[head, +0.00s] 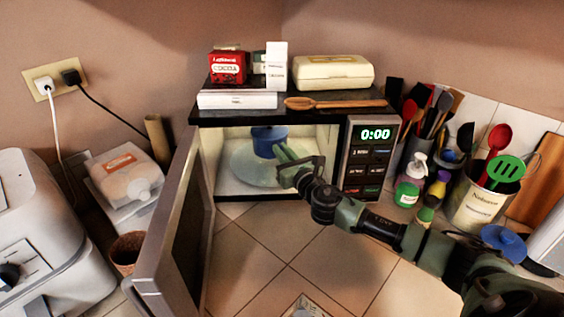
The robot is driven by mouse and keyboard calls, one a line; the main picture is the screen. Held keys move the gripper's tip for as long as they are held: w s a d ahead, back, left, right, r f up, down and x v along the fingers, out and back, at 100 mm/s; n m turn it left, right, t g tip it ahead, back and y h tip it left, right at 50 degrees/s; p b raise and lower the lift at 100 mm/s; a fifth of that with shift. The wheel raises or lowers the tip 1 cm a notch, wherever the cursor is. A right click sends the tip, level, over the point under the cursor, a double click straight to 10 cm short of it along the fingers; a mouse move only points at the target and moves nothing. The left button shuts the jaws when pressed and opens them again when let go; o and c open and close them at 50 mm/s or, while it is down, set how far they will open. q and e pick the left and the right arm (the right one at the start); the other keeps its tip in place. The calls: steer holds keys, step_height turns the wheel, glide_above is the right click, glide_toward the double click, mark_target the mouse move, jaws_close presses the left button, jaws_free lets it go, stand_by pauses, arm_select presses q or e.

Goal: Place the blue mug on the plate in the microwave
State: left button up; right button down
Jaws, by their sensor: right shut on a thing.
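The blue mug (265,141) is inside the open microwave (327,152), above or on the glass plate (247,170). I cannot tell whether its base touches the plate. My right gripper (284,152) reaches in through the opening from the right and is shut on the mug's near side, partly hiding it. The plate lies flat on the microwave floor, its right part behind my gripper. The microwave door (178,222) stands open toward the front left. My left gripper is not in view.
A cocoa box, a cream container (332,72) and a wooden spoon (335,103) lie on the microwave. Bottles (408,181) and a utensil tin (478,203) stand at right, close to my right arm. A white appliance (45,235) is at left. The tiled counter in front is mostly clear.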

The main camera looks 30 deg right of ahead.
step_height(320, 180, down, 3)
steer(key=shift+r+b, duration=0.2)
steer(key=shift+b, duration=0.1)
steer(key=shift+w+d+f, duration=0.1)
steer(key=shift+w+f, duration=0.15)
steer(key=shift+f, duration=0.2)
steer(key=shift+f, duration=0.15)
steer(key=c, duration=1.5)
jaws_free()
steer(key=shift+s+f, duration=0.1)
